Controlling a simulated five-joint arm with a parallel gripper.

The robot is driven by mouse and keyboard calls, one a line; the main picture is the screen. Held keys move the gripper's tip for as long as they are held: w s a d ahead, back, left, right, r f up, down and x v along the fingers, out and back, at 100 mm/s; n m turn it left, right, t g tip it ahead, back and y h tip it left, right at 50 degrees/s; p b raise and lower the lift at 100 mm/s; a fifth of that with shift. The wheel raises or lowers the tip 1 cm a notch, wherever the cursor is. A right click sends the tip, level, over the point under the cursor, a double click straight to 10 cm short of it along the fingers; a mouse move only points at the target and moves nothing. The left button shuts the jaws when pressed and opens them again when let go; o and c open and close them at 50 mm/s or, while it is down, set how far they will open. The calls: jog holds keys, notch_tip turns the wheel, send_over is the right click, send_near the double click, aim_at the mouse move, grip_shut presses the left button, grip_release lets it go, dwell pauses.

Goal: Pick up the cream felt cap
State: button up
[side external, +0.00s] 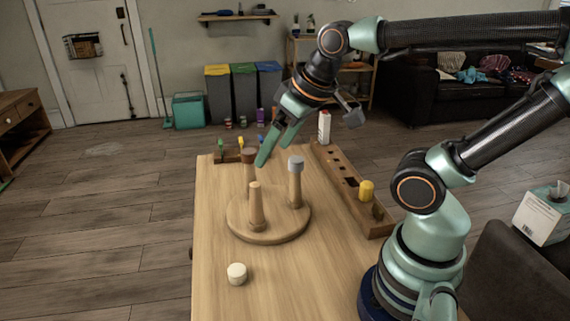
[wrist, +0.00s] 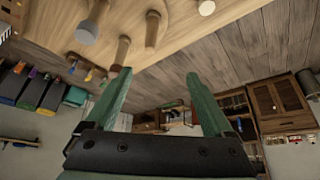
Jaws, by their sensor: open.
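The cream felt cap (side external: 237,273) is a small pale round piece lying alone on the wooden table, in front of the round peg stand (side external: 240,228). It also shows at the top edge of the wrist view (wrist: 206,7). My gripper (side external: 274,150) is open and empty, above the back part of the stand and well apart from the cap. Its two green fingers (wrist: 158,76) are spread in the wrist view. One front peg (side external: 256,206) is bare. A grey cap (side external: 296,163) sits on the right peg, and a brown cap (side external: 248,154) tops the back peg.
A long wooden rack (side external: 345,190) with holes and a yellow piece (side external: 366,190) runs along the table's right side. A white bottle (side external: 324,126) stands near the back right. The table front (side external: 290,290) is clear around the cap.

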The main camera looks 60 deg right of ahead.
jog(key=shift+c, duration=0.3)
jog(key=m+g, duration=0.6)
jog(key=m, duration=1)
send_over(235, 271)
jog(key=f, duration=1.9)
jog(key=shift+d+f, duration=0.3)
jog(key=shift+d, duration=0.05)
jog(key=shift+s+a+f, duration=0.1)
jog(key=shift+a+f, duration=0.1)
jog(key=shift+f, duration=1.1)
jog(key=shift+a+f, duration=0.15)
jog(key=shift+f, duration=1.15)
jog(key=c, duration=1.2)
